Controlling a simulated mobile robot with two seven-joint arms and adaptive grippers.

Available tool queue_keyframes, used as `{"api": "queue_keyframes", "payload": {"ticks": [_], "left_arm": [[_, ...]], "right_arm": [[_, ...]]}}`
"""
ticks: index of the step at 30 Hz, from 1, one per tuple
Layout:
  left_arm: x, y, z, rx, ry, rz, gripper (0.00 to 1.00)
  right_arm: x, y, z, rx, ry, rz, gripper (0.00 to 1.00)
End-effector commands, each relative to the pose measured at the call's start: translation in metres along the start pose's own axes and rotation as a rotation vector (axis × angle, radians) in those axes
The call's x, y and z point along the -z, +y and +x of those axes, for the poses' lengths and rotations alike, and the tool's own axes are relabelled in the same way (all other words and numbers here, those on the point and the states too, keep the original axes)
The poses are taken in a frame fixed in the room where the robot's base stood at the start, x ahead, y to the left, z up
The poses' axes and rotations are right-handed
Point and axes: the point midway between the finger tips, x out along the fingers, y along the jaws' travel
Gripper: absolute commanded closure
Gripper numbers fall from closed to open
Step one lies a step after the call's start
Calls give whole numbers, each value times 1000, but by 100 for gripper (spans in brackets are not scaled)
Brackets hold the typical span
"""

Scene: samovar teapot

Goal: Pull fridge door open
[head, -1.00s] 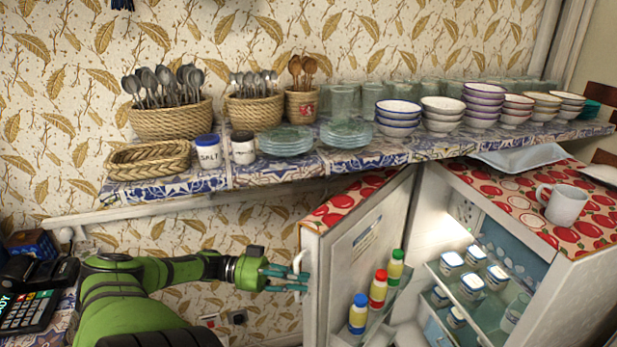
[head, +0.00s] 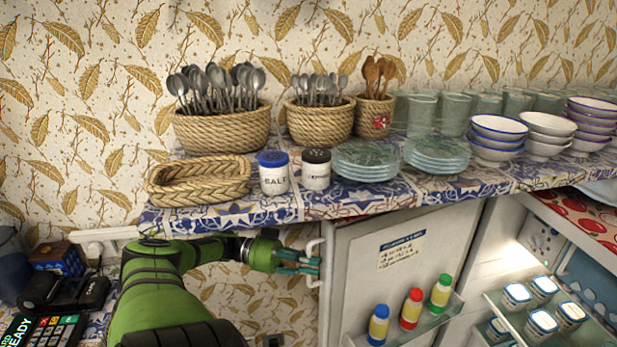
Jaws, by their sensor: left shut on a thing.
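The white fridge door (head: 372,287) stands open in the lower middle of the head view, its inner side facing me. A door shelf holds several bottles with blue, red and green caps (head: 411,309). The fridge inside (head: 500,262) shows at the lower right. My left gripper (head: 312,266) is shut on the white door handle (head: 314,250) at the door's left edge. My right gripper is not in view.
A tiled shelf (head: 230,215) runs above the door with baskets of spoons (head: 222,130), a salt jar (head: 273,173), glass plates (head: 366,160) and bowls (head: 496,138). A card terminal (head: 62,328) lies at lower left. White-lidded jars (head: 543,290) stand inside the fridge.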

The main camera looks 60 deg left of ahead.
Motion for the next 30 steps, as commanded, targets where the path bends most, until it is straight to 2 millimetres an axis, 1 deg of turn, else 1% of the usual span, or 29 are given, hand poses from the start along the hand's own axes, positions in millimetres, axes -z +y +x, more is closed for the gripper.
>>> {"api": "queue_keyframes", "payload": {"ticks": [1, 14, 15, 16, 26, 30], "left_arm": [[-5, 2, -1, 0, -10, -8, 100], [-5, 1, -1, 0, -11, -9, 100], [-5, 1, -1, -1, -11, -9, 73], [-5, 1, -1, 0, -11, -9, 70], [-2, 0, -1, 0, -5, -3, 70], [-2, -1, -11, 3, -5, -2, 70]], "right_arm": [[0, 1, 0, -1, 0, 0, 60], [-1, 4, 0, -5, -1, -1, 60], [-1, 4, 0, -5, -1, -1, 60], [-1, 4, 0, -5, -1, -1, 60], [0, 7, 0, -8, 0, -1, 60], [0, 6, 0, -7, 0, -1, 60]]}}
